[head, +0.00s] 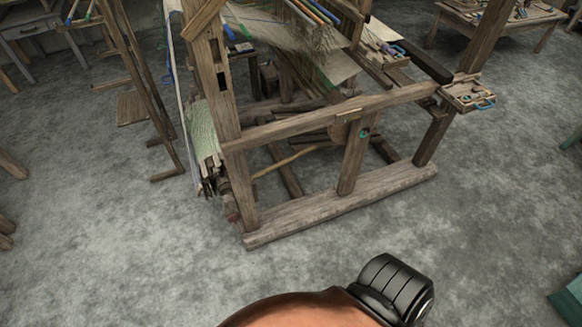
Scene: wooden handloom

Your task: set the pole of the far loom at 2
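A wooden handloom (340,206) stands in the upper middle, with its thick base beam on the floor. Its top is cut off by the upper edge. A thin light-coloured pole (283,161) lies slanted low inside the frame, behind the front posts. I cannot tell whether it is the task's pole, or whether this is the far loom. No number marks are readable. A small round teal-and-dark fitting (364,132) sits on the middle post. Neither of my grippers is in view; only an orange and black part of my own arm shows at the bottom.
A narrow wooden frame (128,65) stands left of the loom. A small tray (468,95) with a blue handle is at the loom's right end. Grey floor (130,240) is clear in front.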

